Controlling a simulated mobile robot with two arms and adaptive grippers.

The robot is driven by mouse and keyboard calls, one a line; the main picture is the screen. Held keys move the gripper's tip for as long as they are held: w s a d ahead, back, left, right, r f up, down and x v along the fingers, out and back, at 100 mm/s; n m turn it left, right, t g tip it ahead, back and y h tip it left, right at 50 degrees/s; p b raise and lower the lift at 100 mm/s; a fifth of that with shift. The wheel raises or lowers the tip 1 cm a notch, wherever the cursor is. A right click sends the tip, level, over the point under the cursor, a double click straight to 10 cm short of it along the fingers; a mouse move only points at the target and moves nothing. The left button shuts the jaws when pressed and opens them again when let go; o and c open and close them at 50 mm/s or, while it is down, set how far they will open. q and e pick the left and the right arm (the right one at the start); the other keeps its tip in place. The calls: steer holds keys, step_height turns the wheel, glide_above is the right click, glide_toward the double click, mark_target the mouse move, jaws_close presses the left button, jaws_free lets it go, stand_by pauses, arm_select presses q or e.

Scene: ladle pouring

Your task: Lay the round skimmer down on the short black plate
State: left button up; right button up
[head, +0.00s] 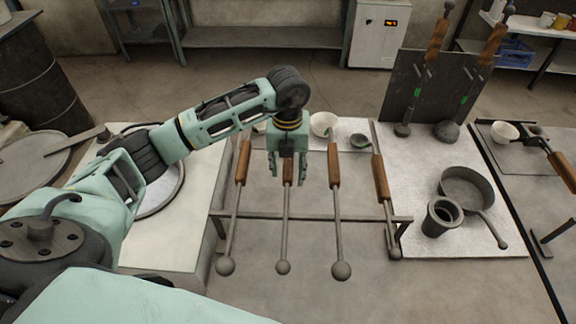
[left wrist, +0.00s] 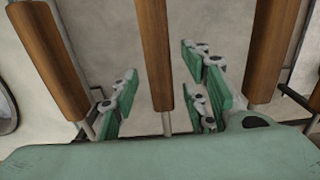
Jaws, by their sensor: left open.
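Several long tools with wooden handles rest in a row on a metal rack (head: 320,216), their small round heads toward me. I cannot tell which one is the round skimmer. My left gripper (head: 288,178) is open above the second tool from the left (head: 286,225). In the left wrist view its green fingers (left wrist: 163,100) stand apart on either side of that tool's wooden handle (left wrist: 154,55), with gaps visible on both sides. A flat dark plate (head: 500,168) lies at the far right under a white bowl; I cannot tell if it is the short black plate. My right gripper is out of view.
Two wooden-handled ladles lean on an upright dark board (head: 408,70). A pan (head: 467,187) and a dark cup (head: 442,216) stand on the light right-hand top. A white bowl (head: 322,122) and a small dark bowl (head: 360,141) are behind the rack.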

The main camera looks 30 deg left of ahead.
arm_select(q)
step_height(320, 180, up, 19)
steer(key=p, duration=0.5)
stand_by(0.4)
stand_by(0.4)
